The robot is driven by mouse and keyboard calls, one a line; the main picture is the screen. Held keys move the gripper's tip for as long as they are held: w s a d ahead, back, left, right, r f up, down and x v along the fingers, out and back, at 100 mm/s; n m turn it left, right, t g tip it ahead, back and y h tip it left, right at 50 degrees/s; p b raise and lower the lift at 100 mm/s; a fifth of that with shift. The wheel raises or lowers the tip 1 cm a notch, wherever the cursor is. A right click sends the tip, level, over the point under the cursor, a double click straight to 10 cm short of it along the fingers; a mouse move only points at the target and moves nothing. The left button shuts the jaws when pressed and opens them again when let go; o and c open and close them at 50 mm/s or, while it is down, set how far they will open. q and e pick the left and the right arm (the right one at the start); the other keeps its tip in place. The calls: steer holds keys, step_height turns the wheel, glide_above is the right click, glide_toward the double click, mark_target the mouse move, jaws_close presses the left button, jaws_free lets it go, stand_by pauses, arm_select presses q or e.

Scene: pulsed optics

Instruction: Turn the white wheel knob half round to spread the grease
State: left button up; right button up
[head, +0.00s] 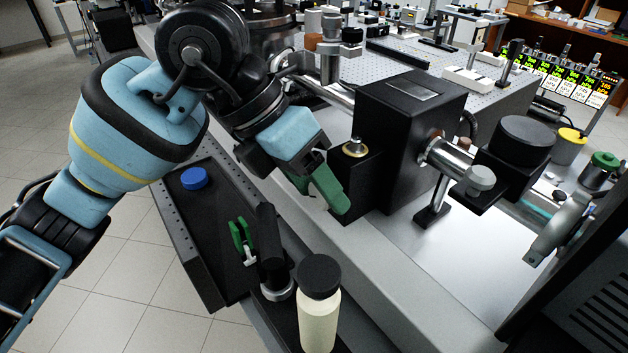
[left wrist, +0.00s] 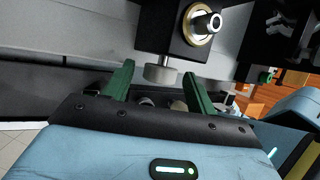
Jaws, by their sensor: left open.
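In the left wrist view a short pale grey-white round knob (left wrist: 161,74) hangs on a thin stem under a black block (left wrist: 160,30). My left gripper (left wrist: 157,72) is open, with one green finger on each side of the knob in that picture. I cannot tell whether either finger touches it. In the head view my left gripper (head: 317,186) is at the front left of the small black block with a brass fitting (head: 355,149). My right gripper is not in view.
A large black box (head: 400,125) with a silver tube and a grey knob (head: 480,178) stands right of the gripper. A cream bottle with a black lid (head: 318,318), a green-handled tool (head: 241,237) and a blue cap (head: 194,178) are in front. The bench right of the bottle is clear.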

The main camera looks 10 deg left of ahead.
arm_select(q)
steer(key=c, duration=1)
steer(key=shift+w+a+f+n+g+h+p, duration=0.1)
steer(key=shift+n+g+h+p, duration=0.2)
steer(key=shift+g+h, duration=0.5)
steer(key=shift+w+a+f+n+g+h+p, duration=0.1)
steer(key=shift+n+g+h+p, duration=0.15)
steer(key=shift+g+h, duration=0.5)
steer(key=shift+w+a+f+n+g+h+p, duration=0.1)
steer(key=shift+n+g+h+p, duration=0.2)
steer(key=shift+g+h, duration=0.45)
steer(key=shift+h, duration=0.3)
steer(key=o, duration=1)
